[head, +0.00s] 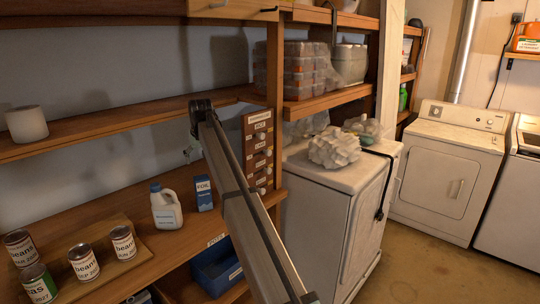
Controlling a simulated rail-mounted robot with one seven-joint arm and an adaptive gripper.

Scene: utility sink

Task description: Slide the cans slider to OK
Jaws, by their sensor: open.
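A brown wooden panel (258,150) is fixed to the shelf post at the centre. It carries several rows with small white labels and pale round knobs. The labels are too small to tell which row is the cans slider or where its OK mark is. My arm crosses the view in front of the shelves and partly covers the area left of the panel.
Several cans (84,262) stand on a board at lower left. A blue bin (215,270) sits below. A white cabinet (325,205) stands close right of the panel.

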